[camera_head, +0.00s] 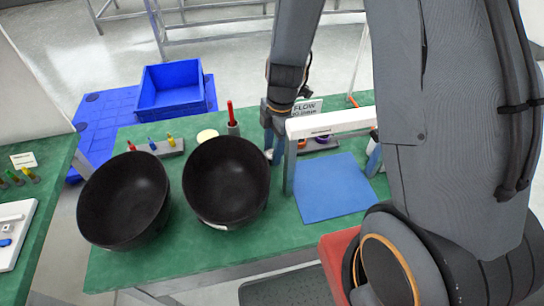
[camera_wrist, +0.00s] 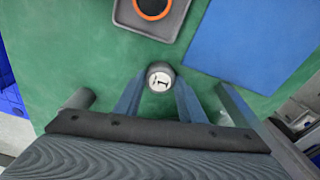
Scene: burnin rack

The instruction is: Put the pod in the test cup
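A small grey cylinder with a white top marked with a dark figure, seemingly the pod (camera_wrist: 160,76), is between my gripper's (camera_wrist: 160,84) fingertips in the wrist view. Both fingers appear to touch its sides. In the head view my gripper (camera_head: 270,150) is low over the green table, just right of a black bowl, and the pod is mostly hidden. A grey holder (camera_wrist: 125,14) with an orange-ringed round opening is ahead of the gripper in the wrist view. An orange ring (camera_head: 302,143) and a purple ring (camera_head: 322,139) show in the head view. I cannot tell which is the test cup.
Two large black bowls (camera_head: 125,200) (camera_head: 227,182) stand left of my gripper. A white beam (camera_head: 330,122) on posts spans the ringed holder. A blue mat (camera_head: 333,188) lies clear to the right. A grey pot with a red rod (camera_head: 232,127) stands behind the bowls.

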